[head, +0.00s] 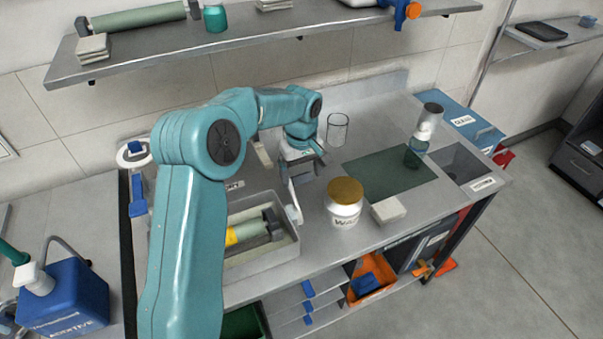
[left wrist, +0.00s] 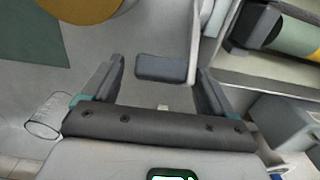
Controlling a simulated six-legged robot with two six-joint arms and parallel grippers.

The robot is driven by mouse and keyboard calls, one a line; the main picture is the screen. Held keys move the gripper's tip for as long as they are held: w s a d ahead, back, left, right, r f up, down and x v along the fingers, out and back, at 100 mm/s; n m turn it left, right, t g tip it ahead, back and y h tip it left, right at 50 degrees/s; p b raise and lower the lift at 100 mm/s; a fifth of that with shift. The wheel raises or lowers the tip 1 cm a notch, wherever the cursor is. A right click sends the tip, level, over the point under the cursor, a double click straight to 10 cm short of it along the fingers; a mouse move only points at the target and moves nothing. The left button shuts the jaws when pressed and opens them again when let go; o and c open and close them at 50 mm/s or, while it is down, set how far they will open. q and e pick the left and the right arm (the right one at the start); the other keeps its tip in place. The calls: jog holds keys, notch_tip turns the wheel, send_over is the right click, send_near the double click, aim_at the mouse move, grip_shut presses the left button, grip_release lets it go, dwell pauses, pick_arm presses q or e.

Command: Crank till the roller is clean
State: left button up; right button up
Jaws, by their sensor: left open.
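The roller (head: 250,230) lies in a grey tray (head: 290,252). It is green with a yellow band toward its left end and a dark block at its right end. A white crank part (head: 293,214) stands beside the right end of the roller. My left gripper (head: 301,180) is above and behind the crank. In the left wrist view my left gripper (left wrist: 162,85) is open. A dark grey block (left wrist: 165,68), seemingly the crank's grip, shows between its fingers, apart from both. The roller (left wrist: 297,35) also shows there at the upper right. My right gripper is not in view.
A wax jar (head: 344,203) with a brown lid and a pale block (head: 388,210) stand right of the tray. A clear glass (head: 337,130) stands behind. A dark green mat (head: 385,175) and a bottle (head: 424,128) are farther right. A shelf (head: 230,40) hangs above.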

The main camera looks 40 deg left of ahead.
pick_arm(q)
jog(key=shift+s+r, duration=0.1)
jog(key=shift+s, duration=0.05)
jog(key=c, duration=1.3)
jog(key=shift+d+b, duration=0.15)
jog(key=shift+b, duration=0.45)
jog(key=s+d+t+y+b, duration=0.1)
jog(key=b, duration=0.3)
jog(key=d+r+t+y+b, duration=0.1)
jog(key=d+y+b, duration=0.1)
jog(key=b, duration=0.3)
jog(key=s+d+r+y+b, duration=0.1)
jog(key=d+b, duration=0.1)
jog(key=b, duration=0.3)
jog(key=shift+s+d+t+y, duration=0.15)
jog(key=shift+s+t+y, duration=0.15)
jog(key=shift+t+y, duration=0.1)
